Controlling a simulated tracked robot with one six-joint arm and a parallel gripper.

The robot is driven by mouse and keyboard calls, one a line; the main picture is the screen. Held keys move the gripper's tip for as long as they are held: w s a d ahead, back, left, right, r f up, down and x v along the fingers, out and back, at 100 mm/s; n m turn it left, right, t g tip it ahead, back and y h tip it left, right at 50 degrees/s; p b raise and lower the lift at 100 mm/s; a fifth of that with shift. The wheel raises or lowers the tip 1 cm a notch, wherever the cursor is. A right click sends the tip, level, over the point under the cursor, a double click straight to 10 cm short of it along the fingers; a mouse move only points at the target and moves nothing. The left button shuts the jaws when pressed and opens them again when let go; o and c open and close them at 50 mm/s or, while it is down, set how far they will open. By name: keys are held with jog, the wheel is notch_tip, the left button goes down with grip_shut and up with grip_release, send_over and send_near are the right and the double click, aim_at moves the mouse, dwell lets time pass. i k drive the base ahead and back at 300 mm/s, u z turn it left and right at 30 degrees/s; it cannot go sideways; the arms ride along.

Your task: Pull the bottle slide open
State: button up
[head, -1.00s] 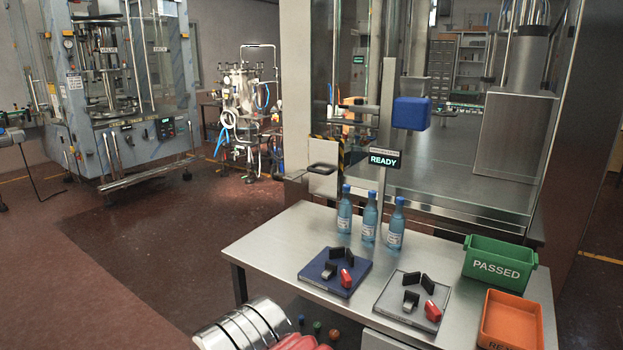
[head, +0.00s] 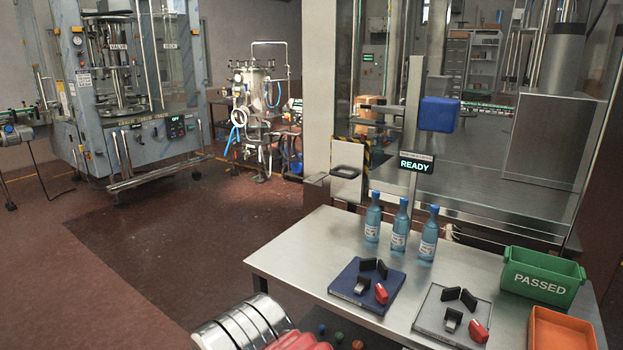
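A pale metal plate with a dark pull handle (head: 347,171) sticks out at the left end of the glass-fronted steel machine, beside black-and-yellow hazard striping. It looks like the bottle slide, though no name on it can be read. No bottle shows on it. Three blue-capped bottles (head: 399,229) stand upright on the steel table in front of the machine. A sign on the post reads READY (head: 416,164). My gripper is not in view; only ribbed silver and red parts, seemingly mine, show at the bottom edge.
The steel table (head: 300,240) also holds a blue fixture plate (head: 348,295), a grey one (head: 428,318), a green PASSED bin (head: 540,278) and an orange bin (head: 560,330). Open floor (head: 170,250) lies left of the table. Another machine (head: 110,150) stands at the back left.

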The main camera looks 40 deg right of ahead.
aim_at(348, 158)
jog(key=z, duration=0.05)
jog(key=i, duration=3.4)
jog(key=z, duration=1.9)
